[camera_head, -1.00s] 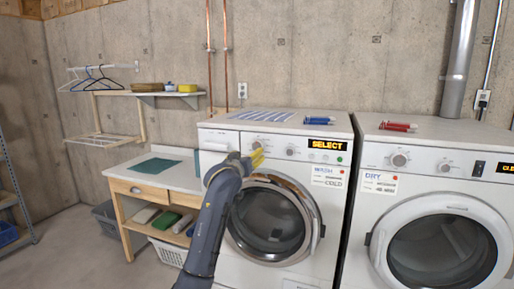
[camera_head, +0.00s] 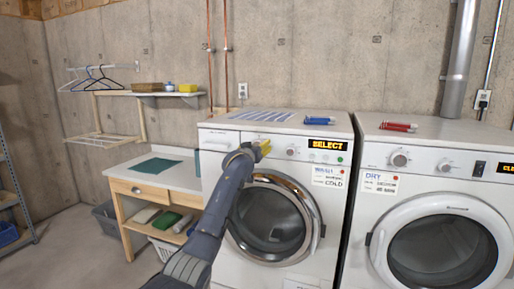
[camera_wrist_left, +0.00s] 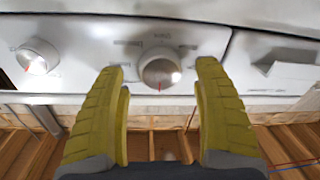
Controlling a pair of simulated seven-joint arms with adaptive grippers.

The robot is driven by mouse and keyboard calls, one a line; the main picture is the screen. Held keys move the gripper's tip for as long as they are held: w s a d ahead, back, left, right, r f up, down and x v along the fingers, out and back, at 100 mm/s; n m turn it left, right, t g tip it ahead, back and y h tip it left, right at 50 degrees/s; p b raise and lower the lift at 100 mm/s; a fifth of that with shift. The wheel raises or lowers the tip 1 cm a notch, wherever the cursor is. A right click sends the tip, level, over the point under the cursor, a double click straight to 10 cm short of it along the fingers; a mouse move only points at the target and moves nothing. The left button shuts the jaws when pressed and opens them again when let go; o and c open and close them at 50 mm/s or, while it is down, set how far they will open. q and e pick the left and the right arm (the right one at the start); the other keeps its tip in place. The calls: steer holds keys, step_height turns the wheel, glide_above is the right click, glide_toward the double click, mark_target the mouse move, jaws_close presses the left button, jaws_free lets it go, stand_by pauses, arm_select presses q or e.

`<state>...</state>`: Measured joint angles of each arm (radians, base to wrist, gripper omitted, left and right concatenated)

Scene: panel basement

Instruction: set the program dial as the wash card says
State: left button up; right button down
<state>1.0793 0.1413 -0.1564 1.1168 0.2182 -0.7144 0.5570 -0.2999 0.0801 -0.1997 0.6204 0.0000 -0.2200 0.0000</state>
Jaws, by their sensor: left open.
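The white washer (camera_head: 225,172) has a silver dial (camera_wrist_left: 160,68) on its front panel, with a red pointer mark and printed marks around it. In the head view my gripper covers most of this dial. My left gripper (camera_head: 264,148) is at the panel, open, its yellow fingers on either side of the dial in the left wrist view; I cannot tell if they touch it. A second dial (camera_wrist_left: 37,57) is beside it. The wash card (camera_head: 328,177) is below the display (camera_head: 321,147), which reads SELECT. "COLD" is readable on the card; its middle line is too small.
The dryer (camera_head: 362,225) with its own card (camera_head: 379,182) stands to the right. The washer's round door (camera_head: 314,222) is below the panel. A blue item (camera_head: 320,121) and a striped sheet lie on the washer top. A wooden table (camera_head: 190,178) stands at left.

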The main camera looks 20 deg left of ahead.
arm_select(q)
steer(key=shift+w, duration=0.55)
steer(key=shift+c, duration=0.3)
steer(key=c, duration=1.2)
steer(key=shift+c, duration=0.2)
steer(key=m, duration=0.4)
steer(key=shift+m, duration=0.4)
steer(key=shift+m+t+h, duration=0.3)
steer(key=shift+m, duration=1.7)
